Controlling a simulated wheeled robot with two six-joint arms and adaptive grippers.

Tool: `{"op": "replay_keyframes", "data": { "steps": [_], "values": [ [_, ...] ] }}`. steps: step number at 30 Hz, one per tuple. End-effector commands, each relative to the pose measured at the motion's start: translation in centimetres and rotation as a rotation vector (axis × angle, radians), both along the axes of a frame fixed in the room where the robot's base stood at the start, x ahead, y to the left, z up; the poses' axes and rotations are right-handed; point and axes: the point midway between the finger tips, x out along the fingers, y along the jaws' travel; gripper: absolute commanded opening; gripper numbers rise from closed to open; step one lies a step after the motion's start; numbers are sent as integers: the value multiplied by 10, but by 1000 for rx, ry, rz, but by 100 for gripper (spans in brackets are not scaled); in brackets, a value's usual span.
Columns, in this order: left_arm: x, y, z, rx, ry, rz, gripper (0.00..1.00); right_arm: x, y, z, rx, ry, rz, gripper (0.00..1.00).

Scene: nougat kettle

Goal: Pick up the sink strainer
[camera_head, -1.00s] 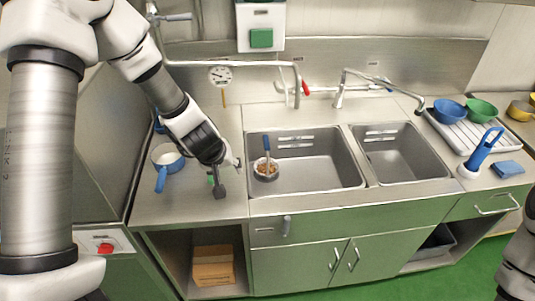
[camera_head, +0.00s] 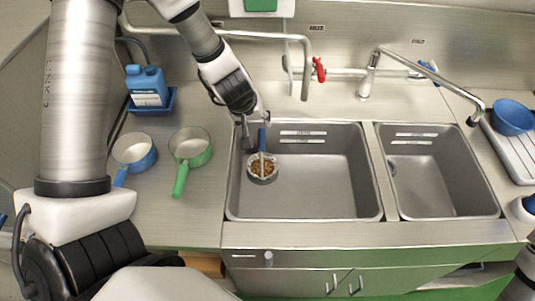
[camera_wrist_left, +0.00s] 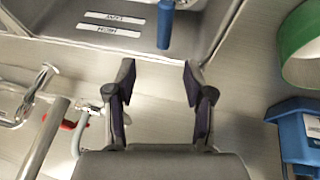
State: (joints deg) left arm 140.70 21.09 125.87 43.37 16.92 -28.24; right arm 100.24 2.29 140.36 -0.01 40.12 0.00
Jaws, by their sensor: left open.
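The sink strainer is a small round metal basket (camera_head: 262,170) holding brown bits, with an upright blue handle (camera_head: 262,138). It sits at the left side of the large sink basin (camera_head: 335,205). My left gripper (camera_head: 256,129) is open and empty at the basin's back left corner, close to the handle. In the left wrist view, the gripper (camera_wrist_left: 159,70) has its fingers spread, and the blue handle (camera_wrist_left: 165,25) shows just beyond the fingertips, apart from them. The basket is mostly out of that view.
A blue pan (camera_head: 134,150) and a green pan (camera_head: 190,146) stand on the left counter, with a blue bottle set (camera_head: 147,85) behind. Faucets (camera_head: 308,75) stand behind the basins. The smaller right basin (camera_head: 435,170) looks empty.

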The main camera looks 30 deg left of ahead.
Motion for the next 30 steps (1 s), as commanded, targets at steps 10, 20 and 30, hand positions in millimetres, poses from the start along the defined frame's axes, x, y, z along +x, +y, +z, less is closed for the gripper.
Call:
{"op": "replay_keyframes", "data": {
  "steps": [10, 20, 30],
  "values": [
    [4, 0, -52, 1, 1, -1, 53, 0, 0, -47, 0, 0, 0, 40],
    [26, 1, -99, 2, 2, -2, 53, 0, 0, -69, 0, 0, 0, 40],
    [33, 2, -109, 0, 0, 0, 49, 0, 0, -70, 0, 0, 0, 40]
  ]
}}
